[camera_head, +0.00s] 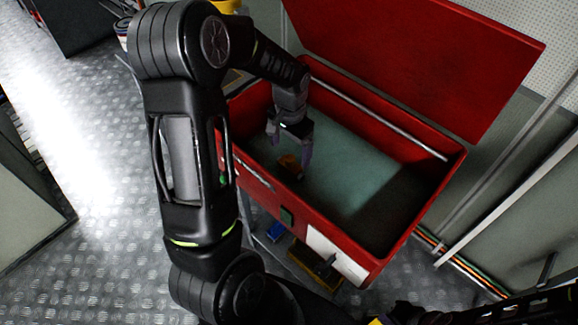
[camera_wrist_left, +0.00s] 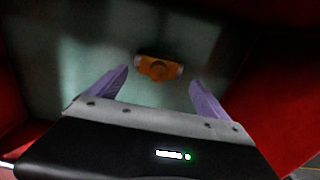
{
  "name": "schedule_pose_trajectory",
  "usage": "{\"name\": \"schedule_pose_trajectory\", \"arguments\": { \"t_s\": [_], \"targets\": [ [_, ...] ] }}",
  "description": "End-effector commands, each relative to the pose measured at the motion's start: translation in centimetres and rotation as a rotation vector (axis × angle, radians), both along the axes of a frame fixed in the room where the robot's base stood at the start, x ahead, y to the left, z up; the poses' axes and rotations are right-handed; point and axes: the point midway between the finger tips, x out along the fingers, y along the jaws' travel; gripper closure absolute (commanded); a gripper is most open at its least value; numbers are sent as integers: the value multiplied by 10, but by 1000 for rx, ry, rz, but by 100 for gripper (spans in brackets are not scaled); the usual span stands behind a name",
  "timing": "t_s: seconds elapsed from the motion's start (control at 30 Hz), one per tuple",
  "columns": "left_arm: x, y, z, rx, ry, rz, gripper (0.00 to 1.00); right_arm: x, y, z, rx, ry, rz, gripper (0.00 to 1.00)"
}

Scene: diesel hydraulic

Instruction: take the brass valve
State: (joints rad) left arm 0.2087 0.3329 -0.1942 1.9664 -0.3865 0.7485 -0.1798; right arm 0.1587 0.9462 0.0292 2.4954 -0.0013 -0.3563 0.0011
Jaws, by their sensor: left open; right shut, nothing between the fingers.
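The brass valve (camera_head: 290,165) lies on the floor of an open red parts washer (camera_head: 330,235), near its left end. It is orange-brown and small. In the left wrist view the valve (camera_wrist_left: 158,68) lies ahead of and between the fingertips, apart from both. My left gripper (camera_head: 290,146) is open and empty, reaching down into the basin above the valve. Its two purple-grey fingers also show in the left wrist view (camera_wrist_left: 160,82). My right arm shows dark at the bottom right of the head view, but its gripper fingers cannot be made out.
The red lid (camera_head: 430,60) stands raised behind the basin. The basin's red walls rise on both sides of my left gripper. A metal bar (camera_head: 375,117) runs along the back inner wall. The rest of the basin floor (camera_head: 350,175) is clear.

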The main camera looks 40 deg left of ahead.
Motion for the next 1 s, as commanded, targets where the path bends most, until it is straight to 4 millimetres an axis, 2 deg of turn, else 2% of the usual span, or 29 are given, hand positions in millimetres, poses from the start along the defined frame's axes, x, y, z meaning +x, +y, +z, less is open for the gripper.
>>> {"name": "schedule_pose_trajectory", "arguments": {
  "t_s": [0.2,0.57,0.9,1.0],
  "targets": [
    [-2,0,-22,-1,4,0,11,0,0,1,0,0,0,100],
    [-1,0,-26,-1,3,0,11,0,0,2,0,0,0,100],
    [-4,-3,-69,-1,5,1,11,0,0,9,0,1,0,100],
    [-4,-3,-75,-1,3,1,11,0,0,9,0,1,0,100]
  ]
}}
